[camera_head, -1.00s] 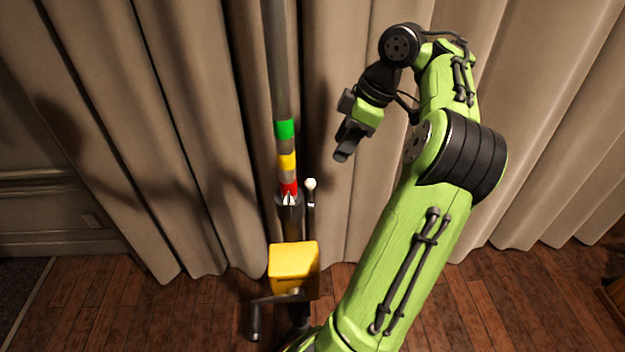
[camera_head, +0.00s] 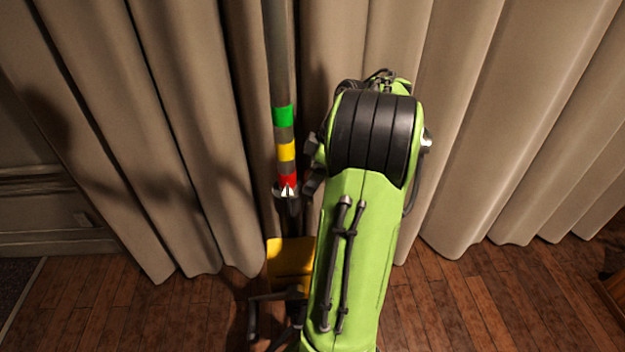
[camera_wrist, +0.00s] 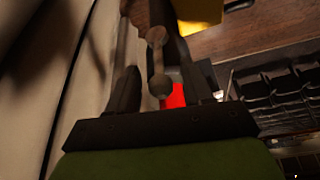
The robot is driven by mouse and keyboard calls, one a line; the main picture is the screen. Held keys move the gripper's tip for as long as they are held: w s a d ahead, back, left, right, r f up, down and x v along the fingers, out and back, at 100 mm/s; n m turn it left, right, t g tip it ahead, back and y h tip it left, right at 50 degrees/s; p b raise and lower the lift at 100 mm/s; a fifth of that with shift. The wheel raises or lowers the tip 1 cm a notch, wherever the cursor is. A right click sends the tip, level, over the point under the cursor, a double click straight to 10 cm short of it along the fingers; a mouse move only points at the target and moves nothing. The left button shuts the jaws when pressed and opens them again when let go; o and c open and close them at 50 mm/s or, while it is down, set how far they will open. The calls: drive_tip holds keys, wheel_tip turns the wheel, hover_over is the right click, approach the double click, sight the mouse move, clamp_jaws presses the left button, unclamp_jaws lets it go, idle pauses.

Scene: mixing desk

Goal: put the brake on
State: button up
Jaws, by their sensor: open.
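The brake lever (camera_wrist: 158,62), a short bar with a rounded end, shows in the wrist view between my gripper's two fingers (camera_wrist: 161,88). The fingers are open, one to each side of it; I cannot tell whether either touches it. In the head view the lever is hidden behind my arm, and only a dark part of my gripper (camera_head: 312,182) shows beside the pole. The grey pole (camera_head: 284,60) has green, yellow and red bands, with a white pointer (camera_head: 286,191) at the red band. The red band (camera_wrist: 174,97) also shows in the wrist view behind the lever.
The yellow winch box (camera_head: 290,257) is at the pole's foot, partly hidden by my arm. Its dark crank (camera_head: 254,318) sticks out at the lower left. Beige curtains (camera_head: 480,130) hang close behind. The wooden floor (camera_head: 150,312) is clear on the left.

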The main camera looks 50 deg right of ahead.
clamp_jaws()
idle(0.3)
drive_tip(key=shift+w, duration=0.1)
